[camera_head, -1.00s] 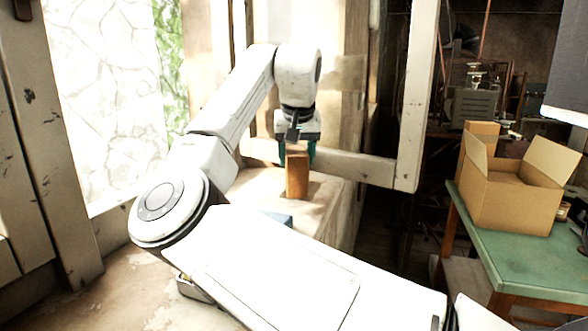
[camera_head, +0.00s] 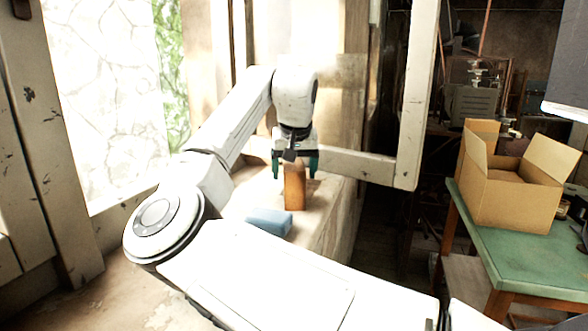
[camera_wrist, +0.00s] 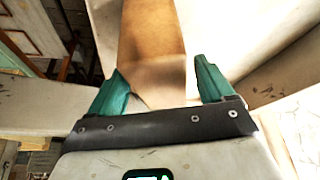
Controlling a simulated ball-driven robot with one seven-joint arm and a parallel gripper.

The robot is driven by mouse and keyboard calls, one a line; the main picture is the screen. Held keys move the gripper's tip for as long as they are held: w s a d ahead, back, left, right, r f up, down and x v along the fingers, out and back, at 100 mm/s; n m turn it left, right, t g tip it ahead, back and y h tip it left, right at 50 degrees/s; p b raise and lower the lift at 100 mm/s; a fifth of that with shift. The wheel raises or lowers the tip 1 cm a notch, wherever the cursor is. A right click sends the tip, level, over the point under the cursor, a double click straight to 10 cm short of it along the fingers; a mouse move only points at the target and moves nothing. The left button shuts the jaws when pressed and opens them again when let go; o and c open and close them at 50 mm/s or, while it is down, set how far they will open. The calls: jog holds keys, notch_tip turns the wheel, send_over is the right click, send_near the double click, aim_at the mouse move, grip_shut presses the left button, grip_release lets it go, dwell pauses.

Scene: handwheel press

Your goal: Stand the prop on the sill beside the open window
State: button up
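The prop looks like a brown wooden block (camera_head: 294,188), standing upright on the pale sill (camera_head: 325,215) beside the open window's whitish frame (camera_head: 410,120). My gripper (camera_head: 295,166) is above it with its dark green fingers spread, one on each side of the block's top. A gap shows between the fingers and the block. In the wrist view the block (camera_wrist: 152,40) lies between the fingers of my gripper (camera_wrist: 160,85), and its lower end is out of view.
A blue block (camera_head: 270,221) lies on the sill in front of the prop. An open cardboard box (camera_head: 512,195) sits on a green-topped table (camera_head: 520,262) at the right. A dark gap separates the sill from that table.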

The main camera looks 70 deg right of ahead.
jog(key=v, duration=1.2)
dwell(0.3)
